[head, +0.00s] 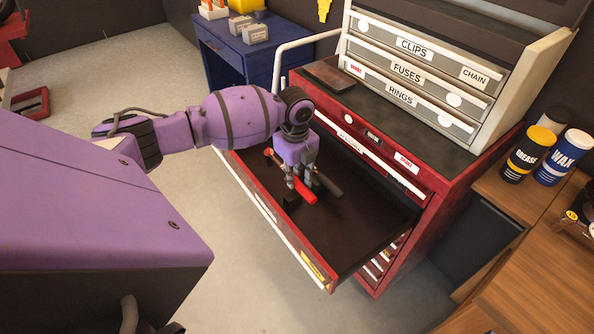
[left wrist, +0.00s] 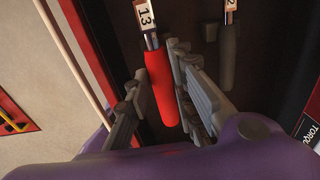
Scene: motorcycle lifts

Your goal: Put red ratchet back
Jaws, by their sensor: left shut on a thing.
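The red ratchet (head: 307,194) is in the open drawer (head: 360,228) of the red tool chest. In the left wrist view its red handle (left wrist: 160,88) lies between my left gripper's fingers, with a metal shank and a label "13" above it. My left gripper (head: 304,190) points down into the drawer and is shut on the handle. I cannot tell if the ratchet touches the drawer floor. A second, dark-handled tool (left wrist: 228,65) lies to its right, apart from the gripper; it also shows in the head view (head: 328,184). My right gripper is not in view.
The drawer's right part is bare. The chest's red body (head: 425,185) and a grey organizer (head: 415,70) rise behind it. A grease can (head: 528,155) and a wax can (head: 565,157) stand on a wooden surface at right. A blue cabinet (head: 262,48) is behind.

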